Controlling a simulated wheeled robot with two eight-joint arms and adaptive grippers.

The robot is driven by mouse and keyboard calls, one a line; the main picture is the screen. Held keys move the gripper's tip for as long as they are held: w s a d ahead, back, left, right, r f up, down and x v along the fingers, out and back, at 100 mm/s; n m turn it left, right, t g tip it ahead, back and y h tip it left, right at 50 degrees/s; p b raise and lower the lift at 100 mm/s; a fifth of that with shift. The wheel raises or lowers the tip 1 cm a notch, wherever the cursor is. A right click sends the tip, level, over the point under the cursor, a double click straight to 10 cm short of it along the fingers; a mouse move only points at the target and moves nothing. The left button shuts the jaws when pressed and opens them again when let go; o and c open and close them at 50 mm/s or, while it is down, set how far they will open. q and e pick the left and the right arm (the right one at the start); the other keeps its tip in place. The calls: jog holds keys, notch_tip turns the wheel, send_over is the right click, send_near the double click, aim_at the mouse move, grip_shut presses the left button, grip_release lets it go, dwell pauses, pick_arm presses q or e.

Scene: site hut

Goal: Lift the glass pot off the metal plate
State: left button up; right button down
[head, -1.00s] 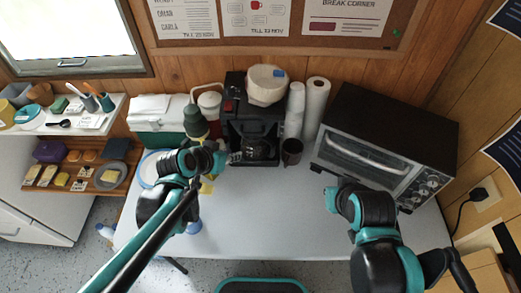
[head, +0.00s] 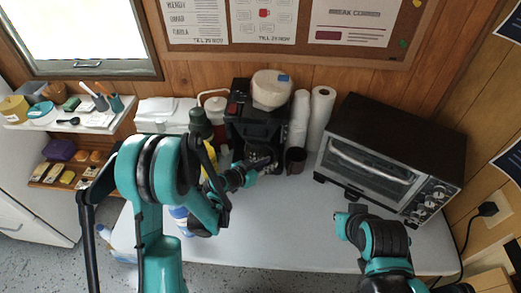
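The glass pot (head: 262,153) sits inside the black coffee maker (head: 240,128) at the back of the table. It is small and dark here, and partly hidden by my gripper. The metal plate under it is hidden, so I cannot tell whether pot and plate touch. My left gripper (head: 259,163) reaches in from the left to the front of the pot. Its fingers are dark against the machine, and I cannot see whether they are open or closed on the pot's handle. My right gripper (head: 342,222) is low over the right of the table, away from the pot, its fingers unclear.
A dark mug (head: 295,160) and stacked white cups (head: 299,120) stand close right of the machine, with a paper roll (head: 320,117) beside them. A toaster oven (head: 391,158) fills the right. A dark bottle (head: 201,124) stands left. The table's front middle (head: 285,235) is clear.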

aim_at(276, 159)
pick_arm(q)
jog(key=b+x, duration=0.1)
jog(key=x, duration=0.3)
jog(key=shift+w+d+f+b, duration=0.2)
jog(key=shift+w+b, duration=0.1)
jog(key=shift+b, duration=0.1)
jog(key=shift+c, duration=0.9)
grip_shut()
jog(key=shift+r, duration=0.2)
